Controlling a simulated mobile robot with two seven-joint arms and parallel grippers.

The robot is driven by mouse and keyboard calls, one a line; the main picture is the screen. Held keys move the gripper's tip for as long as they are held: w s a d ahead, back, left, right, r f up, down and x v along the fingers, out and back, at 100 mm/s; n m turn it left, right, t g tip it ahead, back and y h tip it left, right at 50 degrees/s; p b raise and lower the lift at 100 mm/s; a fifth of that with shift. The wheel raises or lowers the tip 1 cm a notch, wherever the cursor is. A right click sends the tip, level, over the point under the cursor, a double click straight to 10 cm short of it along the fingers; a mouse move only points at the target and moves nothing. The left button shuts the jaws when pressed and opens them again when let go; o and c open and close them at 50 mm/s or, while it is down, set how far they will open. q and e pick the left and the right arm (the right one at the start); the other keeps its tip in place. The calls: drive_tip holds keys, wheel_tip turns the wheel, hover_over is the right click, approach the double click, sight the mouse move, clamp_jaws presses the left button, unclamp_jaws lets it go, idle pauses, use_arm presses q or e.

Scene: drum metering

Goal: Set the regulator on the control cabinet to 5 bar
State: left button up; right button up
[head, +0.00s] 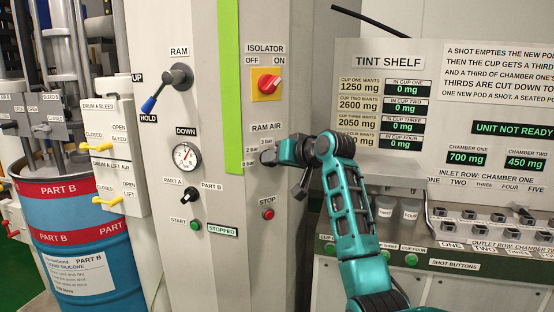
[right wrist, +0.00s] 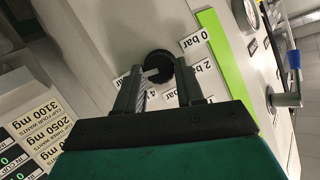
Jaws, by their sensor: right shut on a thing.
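The regulator is a round black knob (right wrist: 158,64) below the RAM AIR label on the control cabinet (head: 213,80). My right gripper (head: 270,156) is shut on it, reaching in from the right and hiding most of it in the head view. In the right wrist view the two fingers (right wrist: 158,84) stand at either side of the knob. Bar labels ring the knob; 0 bar (right wrist: 195,40) and part of 2 bar show there, others are partly hidden by the fingers. The knob's pointer setting cannot be read surely. My left gripper is not in view.
A round gauge (head: 187,156) sits left of the green strip (head: 230,85). The red isolator switch (head: 269,84) is above the regulator, the red stop button (head: 268,214) below. The ram lever (head: 167,88) is upper left; the tint shelf (head: 460,180) stands right.

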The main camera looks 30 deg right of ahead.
idle(0.5)
drive_tip(key=o, duration=1)
drive_tip(key=shift+o, duration=0.2)
drive_tip(key=shift+s, duration=0.1)
drive_tip(key=a+v, duration=0.1)
drive_tip(key=v, duration=1.1)
drive_tip(key=shift+s+d+b, duration=0.3)
drive_tip(key=shift+d+b, duration=0.15)
drive_tip(key=shift+d, duration=0.05)
drive_tip(key=shift+r, duration=0.1)
